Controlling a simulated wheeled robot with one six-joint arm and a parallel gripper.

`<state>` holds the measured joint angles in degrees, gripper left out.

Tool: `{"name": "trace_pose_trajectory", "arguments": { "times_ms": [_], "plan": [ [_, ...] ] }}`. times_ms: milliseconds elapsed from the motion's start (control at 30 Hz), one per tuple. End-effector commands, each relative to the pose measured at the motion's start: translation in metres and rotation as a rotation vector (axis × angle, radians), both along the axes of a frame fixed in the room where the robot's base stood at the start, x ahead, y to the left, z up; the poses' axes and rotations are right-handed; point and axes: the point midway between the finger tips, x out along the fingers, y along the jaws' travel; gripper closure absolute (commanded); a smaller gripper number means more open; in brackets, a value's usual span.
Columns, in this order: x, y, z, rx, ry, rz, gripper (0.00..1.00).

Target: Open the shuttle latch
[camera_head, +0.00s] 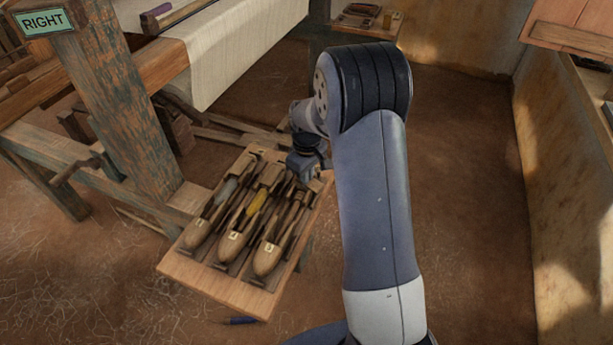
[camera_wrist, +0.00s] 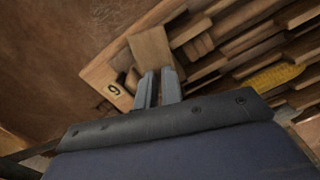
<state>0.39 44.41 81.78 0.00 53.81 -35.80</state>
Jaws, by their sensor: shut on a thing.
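A wooden shuttle tray (camera_head: 213,289) holds several shuttles in slots; labels 4 and 3 show on two of them. The middle shuttle (camera_head: 236,238) has a yellow bobbin, which also shows in the wrist view (camera_wrist: 275,78). My gripper (camera_head: 305,176) is low over the tray's far right corner, partly hidden by my arm. In the wrist view my gripper (camera_wrist: 160,76) is shut on a small wooden part, apparently a shuttle latch, mostly hidden between the fingers.
The loom's wooden post (camera_head: 115,110) and cream cloth (camera_head: 240,40) stand at the left behind the tray. A small bench (camera_head: 350,28) with items is at the back. The floor at right is clear up to the wall.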

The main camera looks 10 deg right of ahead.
Motion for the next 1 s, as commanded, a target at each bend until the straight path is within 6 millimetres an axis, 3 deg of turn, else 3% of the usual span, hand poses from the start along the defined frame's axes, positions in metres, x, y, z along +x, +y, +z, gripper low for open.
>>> {"name": "trace_pose_trajectory", "arguments": {
  "times_ms": [400,1000],
  "plan": [
    [0.0011,-0.001,0.0002,0.0,0.0,0.262,1.0],
    [0.0012,-0.0011,0.0001,0.0,0.0,0.333,1.0]
  ]
}}
